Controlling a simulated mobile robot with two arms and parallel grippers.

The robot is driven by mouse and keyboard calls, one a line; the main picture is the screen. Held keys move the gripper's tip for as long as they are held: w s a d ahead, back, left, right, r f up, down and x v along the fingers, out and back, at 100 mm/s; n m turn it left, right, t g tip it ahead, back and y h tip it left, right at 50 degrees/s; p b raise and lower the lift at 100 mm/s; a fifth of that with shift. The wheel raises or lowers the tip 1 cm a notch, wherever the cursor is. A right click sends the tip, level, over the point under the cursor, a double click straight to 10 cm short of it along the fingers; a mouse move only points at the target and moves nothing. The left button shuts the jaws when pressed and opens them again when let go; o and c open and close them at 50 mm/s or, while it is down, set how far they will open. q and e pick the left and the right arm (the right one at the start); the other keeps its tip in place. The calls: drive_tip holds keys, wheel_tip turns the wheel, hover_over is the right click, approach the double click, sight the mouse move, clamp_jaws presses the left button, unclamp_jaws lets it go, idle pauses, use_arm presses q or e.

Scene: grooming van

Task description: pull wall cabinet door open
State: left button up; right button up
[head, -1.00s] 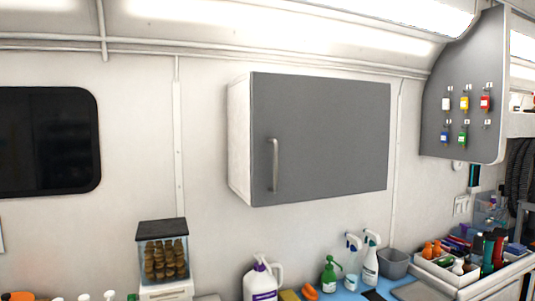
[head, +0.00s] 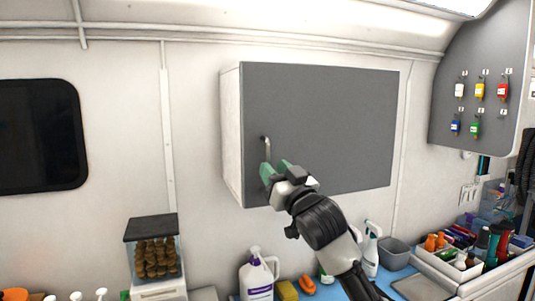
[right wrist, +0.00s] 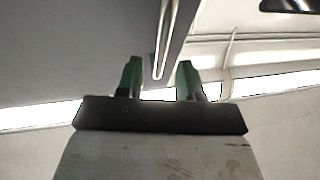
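The wall cabinet (head: 232,135) hangs on the white wall with its grey door (head: 335,120) shut. A vertical metal handle (head: 267,148) sits near the door's left edge; its lower part is hidden behind my right gripper in the head view. My right gripper (head: 274,170) is raised in front of the handle's lower end. In the right wrist view its two green fingertips (right wrist: 158,78) are apart, with the handle (right wrist: 165,40) in line with the gap between them. I cannot tell whether they touch it. My left gripper is not in view.
Below the cabinet is a blue-topped counter (head: 335,291) with a white jug (head: 258,278), spray bottles (head: 371,250) and a grey bin (head: 394,254). A treat container (head: 156,255) stands left. A key board (head: 480,90) is at right.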

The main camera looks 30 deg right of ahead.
drive_tip(key=shift+p+x, duration=0.55)
drive_tip(key=shift+x, duration=1.2)
clamp_jaws()
